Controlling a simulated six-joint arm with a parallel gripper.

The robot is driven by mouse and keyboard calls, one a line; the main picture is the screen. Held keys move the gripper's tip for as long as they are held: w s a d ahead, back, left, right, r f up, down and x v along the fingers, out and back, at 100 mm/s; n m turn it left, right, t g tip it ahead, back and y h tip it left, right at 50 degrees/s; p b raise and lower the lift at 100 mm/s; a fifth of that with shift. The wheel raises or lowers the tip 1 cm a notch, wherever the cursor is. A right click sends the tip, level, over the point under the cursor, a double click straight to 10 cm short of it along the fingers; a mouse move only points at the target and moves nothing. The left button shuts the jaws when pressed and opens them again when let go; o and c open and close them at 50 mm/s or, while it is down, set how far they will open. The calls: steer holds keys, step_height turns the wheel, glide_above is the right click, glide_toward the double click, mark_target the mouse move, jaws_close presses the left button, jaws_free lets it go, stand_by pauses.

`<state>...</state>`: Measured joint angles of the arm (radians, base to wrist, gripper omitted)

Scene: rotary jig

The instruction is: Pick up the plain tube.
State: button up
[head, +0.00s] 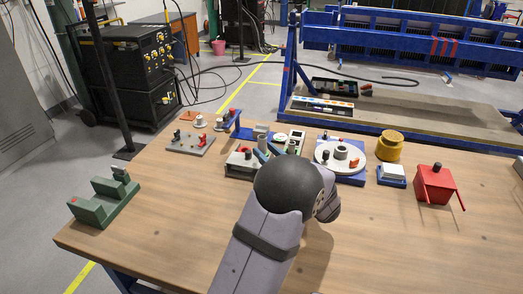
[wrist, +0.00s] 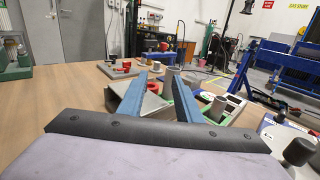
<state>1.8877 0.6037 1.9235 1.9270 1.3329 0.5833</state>
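Which part is the plain tube is not certain. A short grey cylinder (wrist: 170,86) stands beyond my gripper's fingers in the wrist view. Another grey cylinder (wrist: 218,109) stands to its right, by a green-edged fixture. In the head view, a grey cylinder (head: 341,152) sits on the round white disc (head: 325,160) of a blue-based jig. My gripper (wrist: 161,78) shows two blue fingers spread apart, with no part seen held between them. In the head view my gripper (head: 266,151) is over the fixtures left of the disc, its fingers partly hidden by my wrist.
A green stepped block (head: 98,205) stands at the table's left. Right of the disc are a yellow cylinder (head: 390,146), a blue-white block (head: 392,173) and a red box with rods (head: 434,186). The front of the wooden table (head: 400,250) is clear.

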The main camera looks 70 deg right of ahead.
mark_target(263, 144)
steer(key=shift+s+d+f+h, duration=0.15)
steer(key=shift+s+f, duration=0.05)
steer(key=shift+s, duration=0.4)
steer(key=shift+s+d+f+h, duration=0.15)
steer(key=shift+s+f, duration=0.05)
steer(key=shift+s, duration=0.35)
steer(key=p+x, duration=0.1)
steer(key=x, duration=0.5)
steer(key=shift+f, duration=0.1)
steer(key=shift+f+p+x, duration=0.15)
steer(key=shift+p+x, duration=0.3)
steer(key=shift+x, duration=1.05)
steer(key=shift+f+p+x, duration=0.1)
steer(key=shift+p+x, duration=0.3)
steer(key=shift+x, duration=1.15)
steer(key=shift+s+d, duration=0.15)
jaws_close()
